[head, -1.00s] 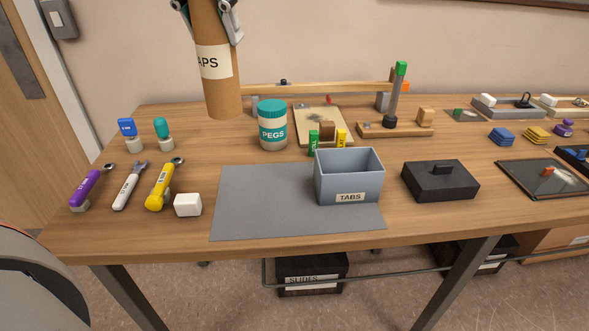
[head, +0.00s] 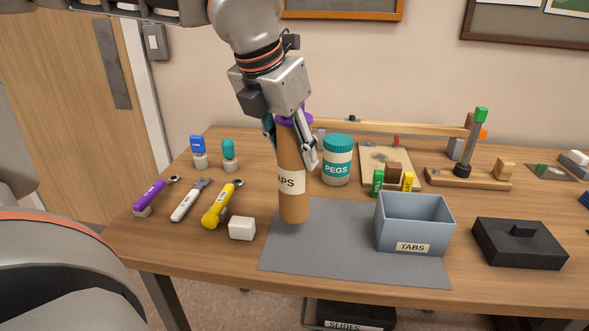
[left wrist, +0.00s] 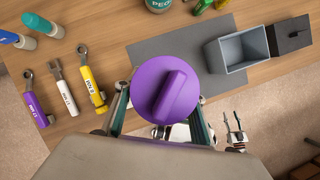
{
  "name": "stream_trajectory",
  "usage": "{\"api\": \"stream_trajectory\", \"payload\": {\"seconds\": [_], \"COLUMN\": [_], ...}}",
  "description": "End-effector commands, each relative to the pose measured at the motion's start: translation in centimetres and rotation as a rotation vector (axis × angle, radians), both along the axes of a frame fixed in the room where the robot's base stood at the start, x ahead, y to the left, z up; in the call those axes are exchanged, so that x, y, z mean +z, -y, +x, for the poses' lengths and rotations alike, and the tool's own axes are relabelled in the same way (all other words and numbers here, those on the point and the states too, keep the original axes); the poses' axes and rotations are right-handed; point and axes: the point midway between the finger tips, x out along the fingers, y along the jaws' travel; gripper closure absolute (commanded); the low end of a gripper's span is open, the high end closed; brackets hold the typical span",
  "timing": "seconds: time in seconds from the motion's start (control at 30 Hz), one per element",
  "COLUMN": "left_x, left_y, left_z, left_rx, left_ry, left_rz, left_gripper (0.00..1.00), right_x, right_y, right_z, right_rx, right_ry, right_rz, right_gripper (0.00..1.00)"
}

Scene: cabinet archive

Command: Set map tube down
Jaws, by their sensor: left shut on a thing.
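The map tube (head: 291,205) is a brown cardboard cylinder with a white label and a purple cap. The cap (left wrist: 165,85) fills the middle of the left wrist view. My left gripper (head: 294,143) is shut around the tube's upper part, just below the cap. The tube is near upright. Its lower end overlaps the back left edge of the grey mat (head: 330,262) in the head view. I cannot tell whether it touches the surface.
A grey TABS bin (head: 414,225) stands on the mat's right part. The PEGS jar (head: 337,160) is behind right of the tube. A white block (head: 242,228) and a yellow tool (head: 218,206) are close on the left. The mat's front middle is bare.

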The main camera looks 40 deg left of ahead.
Motion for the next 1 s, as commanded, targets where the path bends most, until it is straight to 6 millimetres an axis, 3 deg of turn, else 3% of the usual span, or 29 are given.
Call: {"api": "stream_trajectory", "payload": {"seconds": [0.23,0.7,0.73,0.77,0.8,1.0], "left_x": [-3.5,-4.3,-4.3,-4.2,-4.2,-4.1], "left_y": [0.0,0.0,0.0,0.0,0.0,0.0], "left_z": [0.0,0.0,-0.1,-0.1,-0.1,-0.1], "left_rx": [-0.003,-0.001,-0.001,-0.001,-0.001,-0.001], "left_ry": [-0.004,-0.004,-0.004,-0.003,-0.003,-0.002], "left_rz": [-0.001,-0.001,-0.001,-0.001,-0.001,-0.001], "left_gripper": [0.84,0.84,0.55,0.47,0.44,0.44], "right_x": [-0.2,-0.6,-0.4,-0.3,-0.3,-0.2], "right_y": [-0.2,-0.1,-0.1,-0.2,-0.2,-0.2], "right_z": [0.1,0.1,0.2,0.2,0.2,0.1], "right_rx": [0.003,0.01,0.01,0.01,0.01,0.01], "right_ry": [0.002,-0.001,0.002,0.003,0.004,0.004], "right_rz": [0.003,-0.002,-0.001,-0.002,-0.002,0.0], "right_gripper": [0.6,0.6,0.6,0.6,0.6,0.6]}}
